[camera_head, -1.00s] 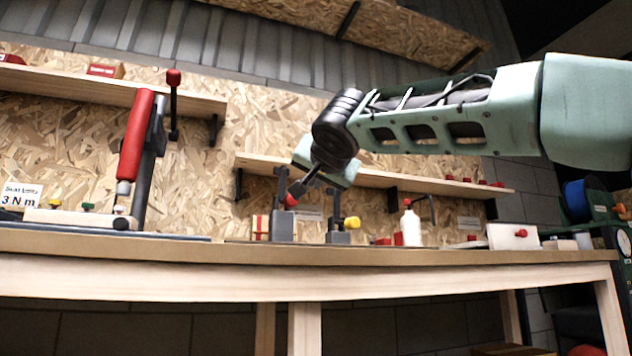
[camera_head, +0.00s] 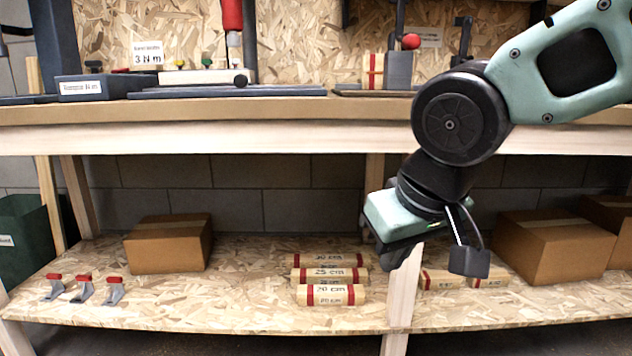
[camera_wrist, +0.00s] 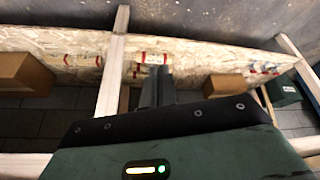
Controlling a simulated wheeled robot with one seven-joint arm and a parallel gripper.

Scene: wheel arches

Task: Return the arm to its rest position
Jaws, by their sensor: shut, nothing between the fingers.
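My gripper (camera_head: 468,262) hangs at the end of my bent arm in front of the workbench, right of the middle in the head view. It points down, below the tabletop edge and in front of the lower shelf, near a bench leg. In the wrist view my gripper's narrow dark fingers (camera_wrist: 160,86) are close together with nothing between them. The gripper's pale green body (camera_head: 400,215) shows in the head view.
A dark green bin (camera_head: 25,235) stands at the left.

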